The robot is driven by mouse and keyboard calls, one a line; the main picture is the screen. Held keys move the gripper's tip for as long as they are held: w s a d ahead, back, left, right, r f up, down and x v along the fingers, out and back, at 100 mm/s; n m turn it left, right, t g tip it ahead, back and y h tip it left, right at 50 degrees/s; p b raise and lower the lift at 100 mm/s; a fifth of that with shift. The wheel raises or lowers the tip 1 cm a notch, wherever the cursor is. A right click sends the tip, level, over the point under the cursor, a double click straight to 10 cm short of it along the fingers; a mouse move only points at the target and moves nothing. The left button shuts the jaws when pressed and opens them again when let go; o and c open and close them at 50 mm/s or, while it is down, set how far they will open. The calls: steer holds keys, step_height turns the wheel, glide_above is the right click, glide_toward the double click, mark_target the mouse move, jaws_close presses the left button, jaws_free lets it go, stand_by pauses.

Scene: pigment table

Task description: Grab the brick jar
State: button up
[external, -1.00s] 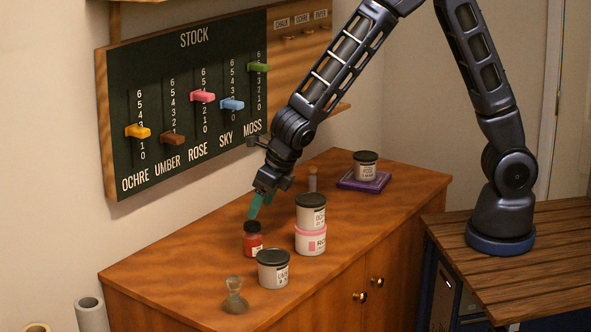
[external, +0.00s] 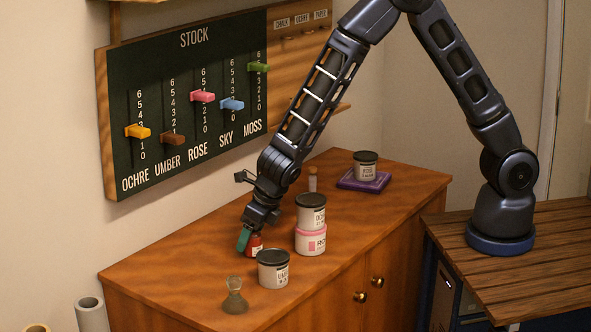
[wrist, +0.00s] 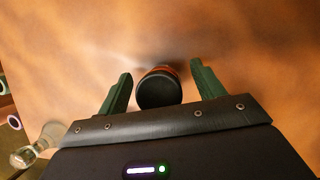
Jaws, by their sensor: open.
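My gripper (external: 247,240) is low at the jar, pointing down. In the wrist view, the jar's dark round lid (wrist: 158,91) and a strip of red lie between the two green fingers of my gripper (wrist: 161,70). The fingers are open, with a gap visible on each side of the jar.
A white umber jar (external: 273,272) stands close in front. An ochre jar (external: 311,216) is stacked on a pink-rimmed rose jar (external: 310,242) to the right. A glass flask (external: 235,302) stands at the front left.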

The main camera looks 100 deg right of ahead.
steer(key=shift+w+f, duration=0.1)
steer(key=shift+f, duration=0.1)
steer(key=shift+c, duration=0.5)
steer(key=c, duration=1)
steer(key=shift+r, duration=0.2)
